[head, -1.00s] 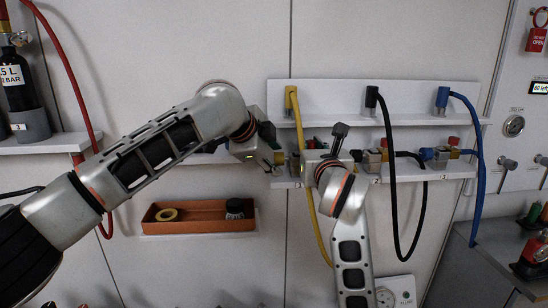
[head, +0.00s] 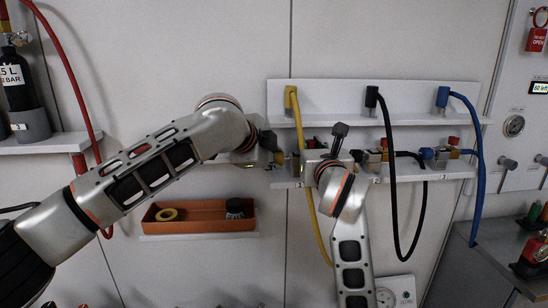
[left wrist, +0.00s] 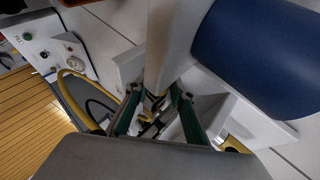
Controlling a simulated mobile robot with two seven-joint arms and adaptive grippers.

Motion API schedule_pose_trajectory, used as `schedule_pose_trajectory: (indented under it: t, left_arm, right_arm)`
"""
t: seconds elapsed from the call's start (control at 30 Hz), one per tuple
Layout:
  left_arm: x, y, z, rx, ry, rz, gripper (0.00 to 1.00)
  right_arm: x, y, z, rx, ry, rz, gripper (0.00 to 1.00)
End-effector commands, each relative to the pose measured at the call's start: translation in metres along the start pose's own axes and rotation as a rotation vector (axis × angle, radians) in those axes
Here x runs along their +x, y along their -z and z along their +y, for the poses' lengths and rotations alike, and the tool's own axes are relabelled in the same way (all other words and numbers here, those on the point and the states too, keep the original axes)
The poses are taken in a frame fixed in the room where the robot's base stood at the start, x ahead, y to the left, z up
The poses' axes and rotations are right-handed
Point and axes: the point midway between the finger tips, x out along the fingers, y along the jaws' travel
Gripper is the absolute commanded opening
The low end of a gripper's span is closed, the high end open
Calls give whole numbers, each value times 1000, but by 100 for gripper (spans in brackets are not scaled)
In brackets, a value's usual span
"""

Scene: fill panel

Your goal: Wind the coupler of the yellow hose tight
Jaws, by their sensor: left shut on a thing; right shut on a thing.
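The yellow hose (head: 311,205) hangs from a yellow elbow at the top of the white rack and loops down behind my right arm. A small brass-coloured fitting (head: 295,164) shows between the two grippers at shelf height; I cannot make out the coupler's outline. My left gripper (head: 279,159) is shut at the left side of this fitting. In the left wrist view its green-edged fingers (left wrist: 157,98) close around a small part with yellow and metal on it. My right gripper (head: 306,160) is shut at the fitting's right side; its grip is hidden by its own body.
A black hose (head: 391,180) and a blue hose (head: 480,170) hang to the right on the same rack (head: 420,97). An orange tray (head: 190,226) with a yellow ring and a dark cap sits lower left. Gas bottles stand on the left shelf (head: 50,144).

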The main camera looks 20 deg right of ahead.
Motion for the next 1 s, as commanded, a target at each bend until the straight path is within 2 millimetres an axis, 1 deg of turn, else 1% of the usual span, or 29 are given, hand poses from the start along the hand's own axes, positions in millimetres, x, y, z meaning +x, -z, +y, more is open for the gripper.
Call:
schedule_pose_trajectory:
  t: [0.03,0.2,0.6,0.8,1.0]
  left_arm:
    - [1,-3,3,16,29,-3,2]
    - [2,-2,6,73,155,-6,2]
    - [4,-2,11,202,436,-17,2]
    - [4,-2,12,247,535,-23,2]
    - [4,-2,12,278,598,-26,2]
  right_arm:
    - [0,0,0,0,0,1,0]
    - [0,0,0,0,0,0,0]
    - [0,0,0,0,0,0,0]
    - [0,0,0,0,0,0,0]
    - [0,0,0,0,0,0,0]
